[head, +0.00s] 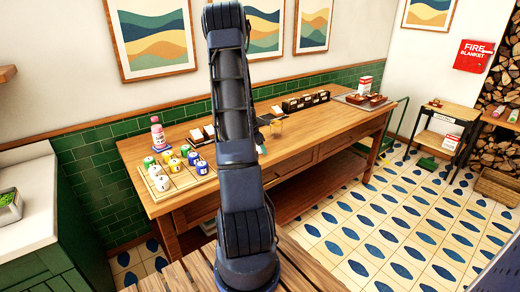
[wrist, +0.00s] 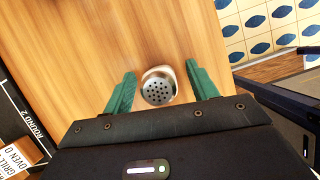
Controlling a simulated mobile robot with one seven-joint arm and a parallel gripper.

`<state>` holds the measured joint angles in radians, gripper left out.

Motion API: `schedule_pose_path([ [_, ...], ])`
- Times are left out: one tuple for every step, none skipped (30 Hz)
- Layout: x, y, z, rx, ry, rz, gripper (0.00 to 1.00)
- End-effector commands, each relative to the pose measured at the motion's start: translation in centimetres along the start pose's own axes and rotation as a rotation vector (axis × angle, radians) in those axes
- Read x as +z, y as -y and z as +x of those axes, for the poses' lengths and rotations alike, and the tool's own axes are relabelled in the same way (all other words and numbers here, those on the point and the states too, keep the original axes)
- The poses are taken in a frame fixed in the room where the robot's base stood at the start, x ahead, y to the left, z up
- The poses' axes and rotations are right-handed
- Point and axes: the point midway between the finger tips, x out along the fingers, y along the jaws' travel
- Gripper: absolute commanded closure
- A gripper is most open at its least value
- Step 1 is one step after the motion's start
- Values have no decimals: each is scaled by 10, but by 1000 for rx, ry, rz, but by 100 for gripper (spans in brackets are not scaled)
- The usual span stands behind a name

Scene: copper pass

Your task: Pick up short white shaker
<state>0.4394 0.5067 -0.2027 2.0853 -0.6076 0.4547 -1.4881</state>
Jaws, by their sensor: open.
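The short white shaker (wrist: 158,87) stands on the wooden table in the wrist view, seen from above. It has a silver top with several holes, and a little of its pale side shows. My gripper (wrist: 160,69) is open, with one green finger on each side of the shaker. Small gaps show between the fingers and the shaker, so it is not held. In the head view my arm covers much of this part of the table (head: 296,139), and I cannot make out the shaker there.
A tray of colourful cups (head: 178,188) and a pink bottle (head: 158,136) are at the table's left end. Dark boxes (head: 305,101) stand along the back. A tray of brown items (head: 366,99) is at the far end. In the wrist view, the table edge is at right.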

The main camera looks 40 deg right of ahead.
Motion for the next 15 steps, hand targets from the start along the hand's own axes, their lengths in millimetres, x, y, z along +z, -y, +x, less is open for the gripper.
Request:
schedule_pose_path([
  [0,0,0,1,0,0,42],
  [0,0,0,1,0,0,42],
  [0,0,0,1,0,0,42],
  [0,0,0,1,0,0,42],
  [0,0,0,1,0,0,46],
  [0,0,0,1,0,0,54],
  [0,0,0,1,0,0,60],
  [0,0,-1,1,0,0,65],
  [0,0,-1,1,0,0,73],
  [0,0,-1,1,0,0,79],
  [0,0,-1,1,0,0,85],
  [0,0,-1,1,0,0,91],
  [0,0,-1,1,0,0,91],
  [0,0,-1,1,0,0,91],
  [0,0,-1,1,0,0,91],
])
